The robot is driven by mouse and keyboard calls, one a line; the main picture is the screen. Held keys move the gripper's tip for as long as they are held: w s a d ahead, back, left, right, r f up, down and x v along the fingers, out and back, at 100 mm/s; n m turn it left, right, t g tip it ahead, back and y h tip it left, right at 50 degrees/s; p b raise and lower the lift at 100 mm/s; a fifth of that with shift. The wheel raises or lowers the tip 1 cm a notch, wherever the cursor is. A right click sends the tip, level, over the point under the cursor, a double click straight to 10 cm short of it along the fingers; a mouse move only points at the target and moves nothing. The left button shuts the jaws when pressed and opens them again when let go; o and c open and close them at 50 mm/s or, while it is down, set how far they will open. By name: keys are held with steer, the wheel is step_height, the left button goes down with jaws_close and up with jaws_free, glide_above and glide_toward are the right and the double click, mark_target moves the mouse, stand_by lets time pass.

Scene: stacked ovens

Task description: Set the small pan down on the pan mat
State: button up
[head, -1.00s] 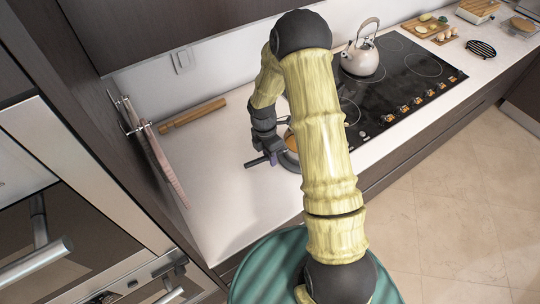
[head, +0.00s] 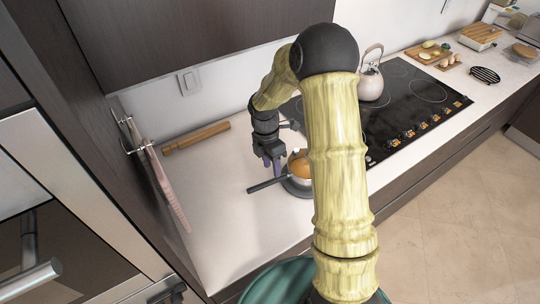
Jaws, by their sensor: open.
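The small pan (head: 301,179) stands on the white counter left of the hob, partly hidden behind my arm. Something orange-brown shows in or over it. Its dark handle (head: 264,185) points left. A dark grey rim (head: 293,191) shows under the pan and looks like the pan mat, but most of it is covered. The pan appears to rest on it. My gripper (head: 272,163) is open, pointing down, just above and behind the handle, and looks clear of it.
A wooden rolling pin (head: 196,138) lies near the wall. A pink towel (head: 168,188) hangs at the left. A kettle (head: 370,82) stands on the black hob (head: 415,100). The counter front left of the pan is clear.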

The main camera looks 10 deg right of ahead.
steer(key=r, duration=0.3)
steer(key=w+r, duration=0.1)
steer(key=r, duration=0.1)
steer(key=shift+a+b, duration=0.15)
steer(key=shift+b, duration=0.25)
steer(key=shift+s, duration=0.1)
steer(key=s+r+m+t, duration=0.2)
steer(key=s+m, duration=0.6)
steer(key=m, duration=0.3)
steer(key=s+r+m+t, duration=0.2)
steer(key=s+r+m, duration=0.1)
steer(key=s+m, duration=0.5)
steer(key=m, duration=0.3)
steer(key=shift+s+d+r+t+y, duration=0.2)
steer(key=shift+s+d+t+y, duration=0.1)
steer(key=shift+d+y, duration=0.1)
steer(key=shift+w, duration=0.1)
